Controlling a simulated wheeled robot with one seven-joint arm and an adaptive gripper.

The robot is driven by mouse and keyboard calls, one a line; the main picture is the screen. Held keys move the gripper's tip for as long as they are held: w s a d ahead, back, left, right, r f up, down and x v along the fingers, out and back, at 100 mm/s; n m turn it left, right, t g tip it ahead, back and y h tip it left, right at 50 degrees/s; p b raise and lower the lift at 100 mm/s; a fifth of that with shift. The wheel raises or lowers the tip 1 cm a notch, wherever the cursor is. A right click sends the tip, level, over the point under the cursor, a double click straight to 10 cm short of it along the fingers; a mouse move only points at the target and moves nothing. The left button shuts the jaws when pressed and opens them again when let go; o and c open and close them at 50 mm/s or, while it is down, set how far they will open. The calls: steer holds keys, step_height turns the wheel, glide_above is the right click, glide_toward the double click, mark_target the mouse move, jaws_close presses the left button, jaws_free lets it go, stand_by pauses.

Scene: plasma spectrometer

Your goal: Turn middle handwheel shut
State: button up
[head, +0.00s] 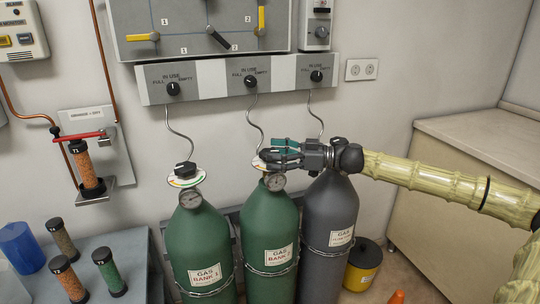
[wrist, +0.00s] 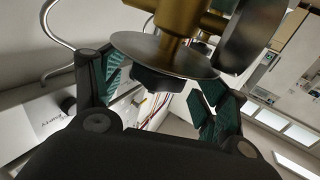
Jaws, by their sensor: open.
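The middle green cylinder (head: 268,225) carries a pressure gauge (head: 275,182) and a handwheel with a pale, coloured-edged disc (head: 259,163). The handwheel's top is largely hidden by my gripper in the head view. My gripper (head: 278,152) reaches in from the right at the height of this handwheel. In the wrist view, the fingers of my gripper (wrist: 165,92) are spread, with teal pads on either side. A dark knob (wrist: 160,82) under a round metal disc (wrist: 165,57) and brass valve body sits between them. I cannot tell whether either pad touches the knob.
A left green cylinder (head: 200,240) with a black handwheel (head: 185,170) and a right grey cylinder (head: 330,222) flank the middle one. Thin hoses rise to the IN USE panel (head: 212,78) on the wall. A bench (head: 455,145) stands at the right.

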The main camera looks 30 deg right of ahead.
steer(key=shift+x, duration=0.8)
steer(key=shift+w, duration=0.1)
steer(key=c, duration=1.1)
steer(key=shift+o, duration=0.2)
